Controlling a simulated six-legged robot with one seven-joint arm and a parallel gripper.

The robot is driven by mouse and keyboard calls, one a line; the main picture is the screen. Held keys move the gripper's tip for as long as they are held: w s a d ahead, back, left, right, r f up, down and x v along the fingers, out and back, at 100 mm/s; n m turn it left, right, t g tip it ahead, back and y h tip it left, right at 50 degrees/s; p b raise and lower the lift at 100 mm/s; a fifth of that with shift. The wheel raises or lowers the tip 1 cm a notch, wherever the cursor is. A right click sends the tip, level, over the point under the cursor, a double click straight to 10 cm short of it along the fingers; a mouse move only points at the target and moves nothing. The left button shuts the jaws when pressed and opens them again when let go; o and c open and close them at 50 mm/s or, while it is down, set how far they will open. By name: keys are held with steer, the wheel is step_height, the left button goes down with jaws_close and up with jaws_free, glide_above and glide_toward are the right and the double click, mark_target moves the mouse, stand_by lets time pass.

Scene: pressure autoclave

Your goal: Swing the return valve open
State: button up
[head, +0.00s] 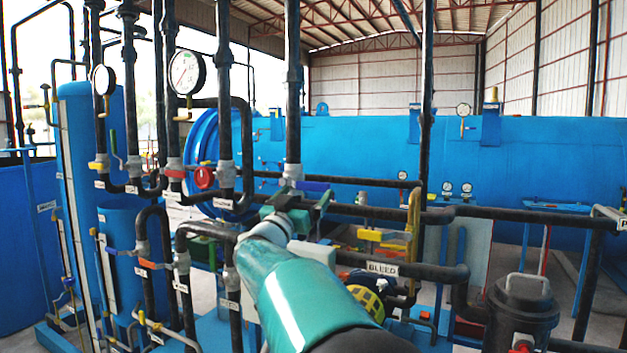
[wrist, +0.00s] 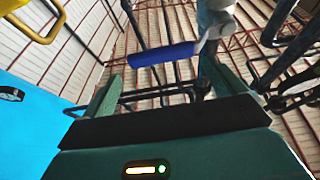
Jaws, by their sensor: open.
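My teal arm reaches forward to my gripper (head: 300,203), whose two green fingers stand apart with nothing between them that I can see held. A blue valve lever (head: 314,186) sticks out to the right of a grey valve body (head: 292,172) on a black vertical pipe, just beyond the fingers. In the wrist view the blue lever (wrist: 163,53) lies across the gap between the fingertips of my gripper (wrist: 165,82), and I cannot tell whether they touch it. No readable label marks the return valve.
A yellow handle (head: 413,225) stands to the right, above a pipe with a BLEED label (head: 382,268). Several valved pipes and a pressure gauge (head: 186,72) crowd the left. A dark canister (head: 522,310) is at the lower right. A large blue vessel (head: 560,160) fills the back.

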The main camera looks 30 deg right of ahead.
mark_target(312, 184)
steer(key=x, duration=0.8)
steer(key=shift+w+a, duration=0.1)
steer(key=c, duration=1.1)
steer(key=shift+r, duration=0.1)
